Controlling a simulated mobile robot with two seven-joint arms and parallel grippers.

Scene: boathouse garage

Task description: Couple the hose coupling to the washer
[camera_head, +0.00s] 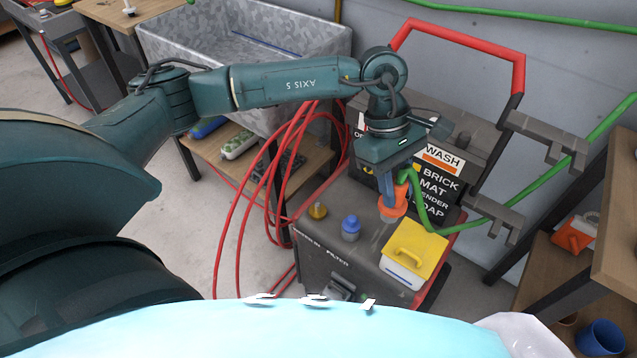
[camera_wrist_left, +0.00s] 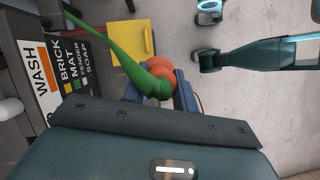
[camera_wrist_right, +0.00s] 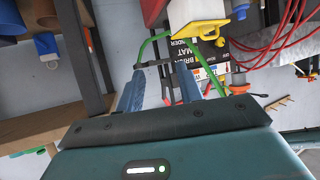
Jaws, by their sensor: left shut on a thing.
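My left gripper (camera_head: 392,196) is shut on the orange hose coupling (camera_head: 393,211), which has the green hose (camera_head: 410,190) attached. In the left wrist view the coupling (camera_wrist_left: 162,68) sits between the fingertips. In the head view it appears over the top of the dark grey washer (camera_head: 330,262), left of the yellow-lidded container; its exact height is unclear. The washer's top bears a brass fitting (camera_head: 318,211) and a blue-topped fitting (camera_head: 350,227), both apart from the coupling. My right gripper (camera_wrist_right: 160,92) shows only in the right wrist view, open and empty.
A yellow-lidded container (camera_head: 414,252) stands at the washer's right corner. A red handle (camera_head: 460,36) rises behind it. Red hose loops (camera_head: 270,190) hang left of it. A metal sink (camera_head: 245,40) is behind left, and a wooden shelf (camera_head: 612,215) is at right.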

